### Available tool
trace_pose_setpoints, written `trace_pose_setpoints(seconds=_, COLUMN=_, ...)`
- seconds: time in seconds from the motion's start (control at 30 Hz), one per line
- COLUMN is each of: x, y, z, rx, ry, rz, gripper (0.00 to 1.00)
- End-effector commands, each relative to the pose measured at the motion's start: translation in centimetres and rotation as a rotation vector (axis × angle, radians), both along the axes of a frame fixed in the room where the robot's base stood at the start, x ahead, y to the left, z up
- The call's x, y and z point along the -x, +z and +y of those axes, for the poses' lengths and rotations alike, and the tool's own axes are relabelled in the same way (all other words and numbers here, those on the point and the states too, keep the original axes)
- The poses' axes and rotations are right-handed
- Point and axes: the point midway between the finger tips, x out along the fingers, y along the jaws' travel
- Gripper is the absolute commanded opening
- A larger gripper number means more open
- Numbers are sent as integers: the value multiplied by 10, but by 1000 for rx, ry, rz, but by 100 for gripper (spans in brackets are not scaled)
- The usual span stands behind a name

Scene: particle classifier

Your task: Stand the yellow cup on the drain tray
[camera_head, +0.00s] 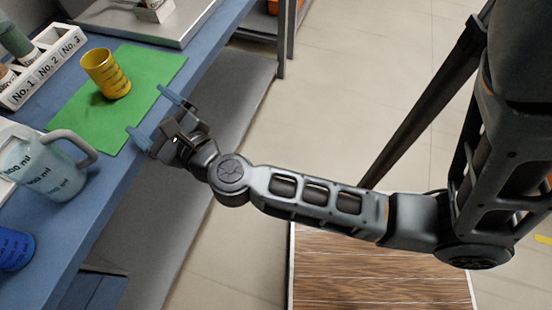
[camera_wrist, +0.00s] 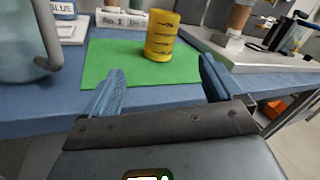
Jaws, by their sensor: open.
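The yellow cup (camera_head: 106,74) stands upright on a green mat (camera_head: 150,70) on the blue table. It also shows in the wrist view (camera_wrist: 160,36), beyond my fingertips and between them. My gripper (camera_head: 145,109) is open and empty at the table's near edge, its blue fingers pointing toward the cup but apart from it. A flat grey metal tray (camera_head: 187,22), which seems to be the drain tray, lies on the table past the mat. In the wrist view it is at the right (camera_wrist: 232,52).
A clear measuring jug (camera_head: 50,170) with a handle stands left of my gripper, and a blue cup (camera_head: 12,248) is nearer. A white numbered rack (camera_head: 40,68) stands behind the mat. A small holder (camera_head: 153,10) stands on the grey tray. The mat around the yellow cup is clear.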

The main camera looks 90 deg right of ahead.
Motion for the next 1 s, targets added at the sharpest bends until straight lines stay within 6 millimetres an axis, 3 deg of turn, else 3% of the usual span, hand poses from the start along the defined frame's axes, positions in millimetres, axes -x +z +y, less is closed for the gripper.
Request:
trace_pose_setpoints(seconds=0.1, x=48, y=2, z=30, rx=356, ry=63, rz=224, gripper=93)
trace_pose_setpoints(seconds=0.3, x=119, y=14, z=73, rx=1044, ry=200, rz=576, gripper=93)
trace_pose_setpoints(seconds=0.6, x=211, y=32, z=117, rx=2122, ry=417, rz=906, gripper=93)
trace_pose_setpoints(seconds=0.8, x=242, y=39, z=124, rx=2564, ry=482, rz=943, gripper=93)
trace_pose_setpoints(seconds=1.0, x=248, y=40, z=125, rx=2663, ry=489, rz=944, gripper=93)
